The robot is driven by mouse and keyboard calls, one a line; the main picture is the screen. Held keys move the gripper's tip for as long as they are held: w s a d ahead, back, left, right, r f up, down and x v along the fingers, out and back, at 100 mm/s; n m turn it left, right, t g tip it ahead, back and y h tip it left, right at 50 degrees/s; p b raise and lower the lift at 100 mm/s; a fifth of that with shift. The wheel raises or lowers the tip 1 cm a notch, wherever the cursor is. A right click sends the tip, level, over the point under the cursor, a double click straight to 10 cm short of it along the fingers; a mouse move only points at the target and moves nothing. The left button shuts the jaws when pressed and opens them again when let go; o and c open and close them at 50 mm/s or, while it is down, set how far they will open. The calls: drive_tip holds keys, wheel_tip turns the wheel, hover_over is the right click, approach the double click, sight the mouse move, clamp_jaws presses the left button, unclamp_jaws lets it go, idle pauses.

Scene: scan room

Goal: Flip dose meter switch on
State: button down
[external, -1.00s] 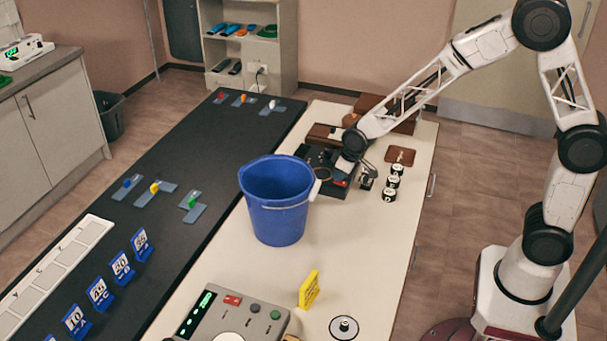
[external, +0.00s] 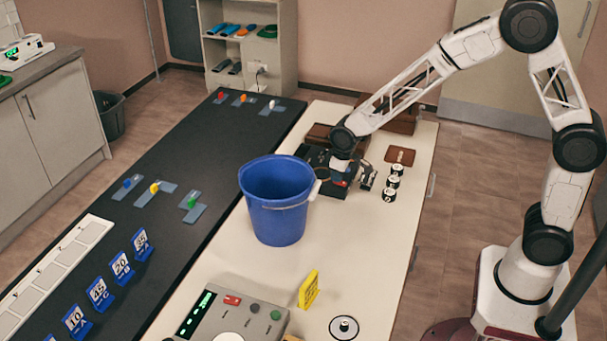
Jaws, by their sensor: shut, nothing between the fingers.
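A dark device (external: 313,157) with a small red part lies on the pale bench behind the blue bucket. It may be the dose meter, but I cannot make out its switch. My gripper (external: 343,180) is low over this device's right side, pointing down, and is shut and empty. The wrist and the bucket hide much of the device. I cannot tell whether the fingertips touch it.
The blue bucket (external: 272,218) stands close in front and left. Several small black-and-white cylinders (external: 391,182) and a brown pad (external: 400,156) are to the right. Brown boxes (external: 401,121) stand behind. A console (external: 258,323) and yellow sign (external: 309,290) are at the front.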

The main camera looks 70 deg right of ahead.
drive_tip(key=shift+s+f, duration=0.25)
drive_tip(key=shift+s, duration=0.25)
drive_tip(key=shift+s+f, duration=0.2)
drive_tip(key=shift+s, duration=0.3)
drive_tip(key=shift+r, duration=0.95)
drive_tip(key=s+r, duration=0.3)
drive_tip(key=r, duration=0.9)
drive_tip(key=shift+s, duration=0.3)
drive_tip(key=shift+r, duration=0.1)
drive_tip(key=shift+w+d+r+t, duration=0.1)
drive_tip(key=shift+w+r+t, duration=0.35)
drive_tip(key=shift+t, duration=0.65)
